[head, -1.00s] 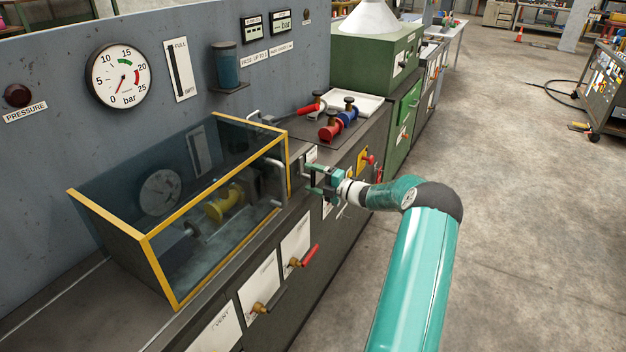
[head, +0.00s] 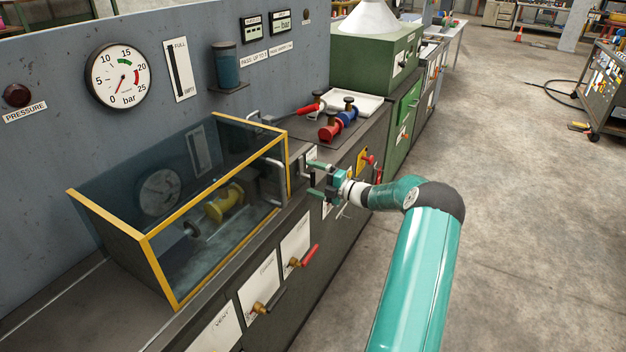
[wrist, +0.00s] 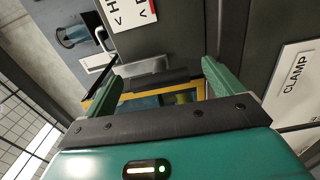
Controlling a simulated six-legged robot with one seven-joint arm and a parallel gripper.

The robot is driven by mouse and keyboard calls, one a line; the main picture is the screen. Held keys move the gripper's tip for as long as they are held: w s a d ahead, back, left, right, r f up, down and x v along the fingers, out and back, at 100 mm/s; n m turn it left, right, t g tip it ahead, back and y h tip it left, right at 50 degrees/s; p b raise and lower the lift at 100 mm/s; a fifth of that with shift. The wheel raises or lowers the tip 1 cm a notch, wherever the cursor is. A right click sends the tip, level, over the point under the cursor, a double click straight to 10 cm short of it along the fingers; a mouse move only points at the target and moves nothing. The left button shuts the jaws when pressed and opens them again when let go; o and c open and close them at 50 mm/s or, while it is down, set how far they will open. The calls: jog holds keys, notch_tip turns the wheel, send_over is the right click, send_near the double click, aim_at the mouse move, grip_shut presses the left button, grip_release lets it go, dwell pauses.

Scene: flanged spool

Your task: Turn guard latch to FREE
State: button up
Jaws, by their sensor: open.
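The guard is a clear box with a yellow frame (head: 210,207) on the bench, shut over a yellow flanged spool (head: 226,203). My gripper (head: 312,180) is off the guard's right end, at the bench front. In the wrist view, the gripper (wrist: 160,64) is open, its green fingers apart. A dark bar (wrist: 160,78) shows between the fingers; it may be the latch lever, and I cannot tell whether they touch it. A white label (wrist: 132,12) with partly cut-off letters and arrows is just beyond. The latch is mostly hidden by my gripper in the head view.
A red-handled valve (head: 303,257) and other knobs stick out of the bench front below the guard. Red and blue spools (head: 331,130) and a white tray (head: 355,106) lie behind my gripper. A CLAMP label (wrist: 297,84) is at right in the wrist view.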

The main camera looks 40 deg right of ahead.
jog(key=v, duration=1.3)
jog(key=shift+s, duration=0.1)
jog(key=shift+s, duration=0.1)
